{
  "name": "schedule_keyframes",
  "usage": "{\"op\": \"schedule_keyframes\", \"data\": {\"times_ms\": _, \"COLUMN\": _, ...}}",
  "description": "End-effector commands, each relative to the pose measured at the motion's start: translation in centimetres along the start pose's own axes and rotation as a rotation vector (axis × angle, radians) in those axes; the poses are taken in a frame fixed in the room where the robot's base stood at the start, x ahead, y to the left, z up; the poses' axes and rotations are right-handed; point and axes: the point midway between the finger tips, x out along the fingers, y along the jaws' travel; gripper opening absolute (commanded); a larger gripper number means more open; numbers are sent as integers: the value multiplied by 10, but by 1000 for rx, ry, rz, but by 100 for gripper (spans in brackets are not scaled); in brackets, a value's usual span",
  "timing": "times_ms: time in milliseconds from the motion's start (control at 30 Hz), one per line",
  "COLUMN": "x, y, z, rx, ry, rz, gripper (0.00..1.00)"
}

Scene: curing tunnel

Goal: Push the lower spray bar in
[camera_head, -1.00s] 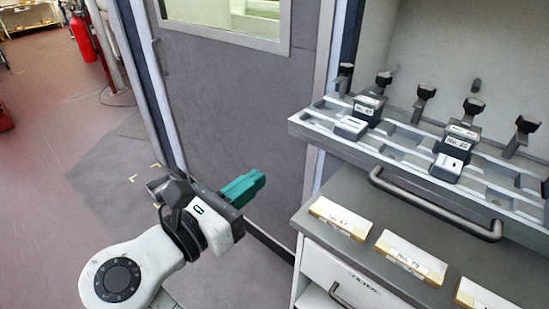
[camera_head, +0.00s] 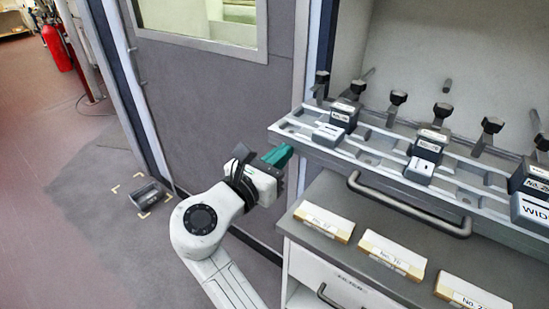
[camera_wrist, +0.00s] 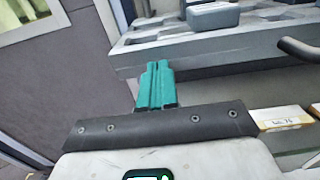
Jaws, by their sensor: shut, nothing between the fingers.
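A grey slotted bar (camera_head: 300,133), apparently the lower spray bar, stands out from the cabinet on the right. It carries several labelled blocks and black-topped clips, with a dark curved handle (camera_head: 405,208) on its front. The bar also spans the top of the wrist view (camera_wrist: 205,47). My gripper (camera_head: 280,154) has teal fingers, shut and empty. It is at the bar's left end, slightly below it in the head view. In the wrist view the fingertips (camera_wrist: 157,66) overlap the lower edge of the bar's front. Whether they touch it I cannot tell.
A grey counter (camera_head: 345,250) below the bar holds several labelled boxes (camera_head: 392,255). A grey door panel (camera_head: 205,110) stands behind my gripper. A dark box (camera_head: 149,194) lies on the floor within yellow corner marks.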

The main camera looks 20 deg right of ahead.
Motion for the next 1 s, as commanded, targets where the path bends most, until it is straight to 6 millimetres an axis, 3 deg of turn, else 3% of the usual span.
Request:
{"op": "schedule_keyframes", "data": {"times_ms": 300, "x": 1, "y": 0, "z": 0, "rx": 0, "ry": 0, "rz": -1, "gripper": 0}}
{"op": "schedule_keyframes", "data": {"times_ms": 467, "x": 12, "y": -1, "z": 2, "rx": 0, "ry": 1, "rz": -3, "gripper": 0}}
{"op": "schedule_keyframes", "data": {"times_ms": 667, "x": 47, "y": -2, "z": 4, "rx": -1, "ry": 2, "rz": -6, "gripper": 0}}
{"op": "schedule_keyframes", "data": {"times_ms": 1000, "x": 140, "y": -3, "z": 2, "rx": 1, "ry": 2, "rz": -8, "gripper": 0}}
